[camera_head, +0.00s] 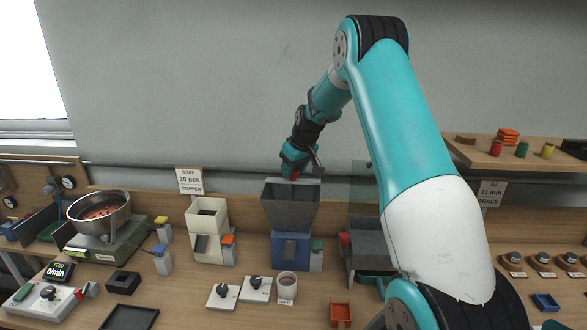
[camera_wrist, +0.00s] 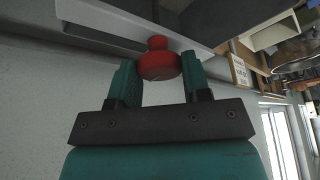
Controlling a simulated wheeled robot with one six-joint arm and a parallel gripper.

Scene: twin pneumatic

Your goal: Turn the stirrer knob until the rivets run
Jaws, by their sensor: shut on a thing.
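My gripper (camera_head: 294,172) is at the top of the grey hopper (camera_head: 290,206) on the blue base, in the middle of the head view. In the wrist view my gripper (camera_wrist: 158,76) has its two fingers on either side of a red knob (camera_wrist: 157,60) and is shut on it. The knob is round with a narrower neck and sits against a pale bar (camera_wrist: 95,18). In the head view only a small bit of red shows at the gripper. The hopper's inside looks dark, and I see no rivets in it.
A second grey hopper (camera_head: 368,238) stands to the right, partly behind my arm. A cream dispenser (camera_head: 207,218) and a metal bowl (camera_head: 98,214) of copper-coloured pieces stand left. A cup (camera_head: 287,286) and dial boxes (camera_head: 222,297) are in front. A display (camera_head: 57,272) reads 0/min.

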